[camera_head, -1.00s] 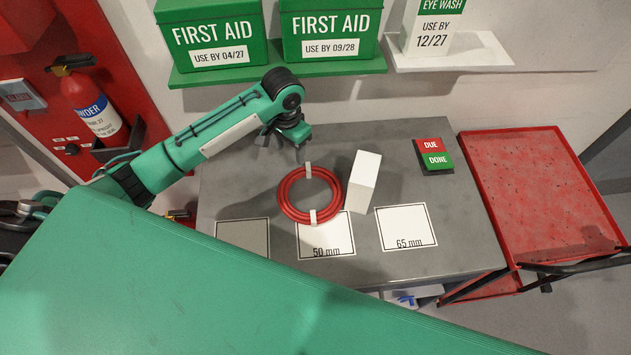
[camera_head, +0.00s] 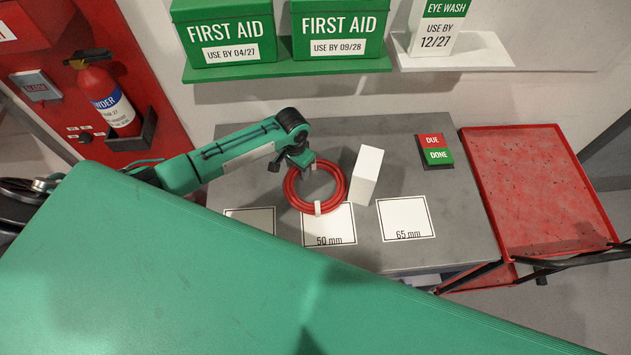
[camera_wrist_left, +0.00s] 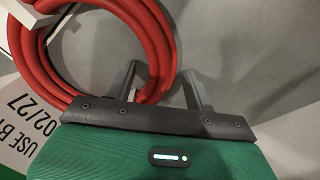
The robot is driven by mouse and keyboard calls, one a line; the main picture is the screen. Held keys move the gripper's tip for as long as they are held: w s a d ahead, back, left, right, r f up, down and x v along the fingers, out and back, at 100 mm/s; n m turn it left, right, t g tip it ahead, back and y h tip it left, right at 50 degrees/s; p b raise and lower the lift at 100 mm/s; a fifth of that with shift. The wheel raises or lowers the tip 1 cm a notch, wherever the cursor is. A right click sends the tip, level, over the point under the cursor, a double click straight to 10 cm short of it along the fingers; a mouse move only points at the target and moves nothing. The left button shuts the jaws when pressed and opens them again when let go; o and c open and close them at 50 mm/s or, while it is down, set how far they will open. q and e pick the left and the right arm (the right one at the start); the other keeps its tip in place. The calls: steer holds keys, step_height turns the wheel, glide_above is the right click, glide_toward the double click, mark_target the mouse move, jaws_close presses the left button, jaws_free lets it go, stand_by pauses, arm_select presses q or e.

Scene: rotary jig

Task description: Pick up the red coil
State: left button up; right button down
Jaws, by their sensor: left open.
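The red coil (camera_head: 343,190) lies on the grey table, a ring with white ties at its back and front. It also fills the upper left of the left wrist view (camera_wrist_left: 162,52). My left gripper (camera_head: 290,163) is open at the coil's back left edge. In the left wrist view my left gripper (camera_wrist_left: 160,85) has a strand of the coil showing between its two fingers. I cannot tell how deep the fingers reach around it. Nothing is gripped. My right gripper is not in view.
A white block (camera_head: 367,175) stands just right of the coil. White cards marked 50 mm (camera_head: 330,226) and 65 mm (camera_head: 404,217) lie in front. A DUE/DONE sign (camera_head: 434,151) sits at the back right. A red tray cart (camera_head: 535,190) adjoins the table (camera_head: 235,185).

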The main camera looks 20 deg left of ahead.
arm_select(q)
steer(key=shift+f, duration=0.1)
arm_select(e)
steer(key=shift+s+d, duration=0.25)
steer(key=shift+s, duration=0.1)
arm_select(q)
jaws_close()
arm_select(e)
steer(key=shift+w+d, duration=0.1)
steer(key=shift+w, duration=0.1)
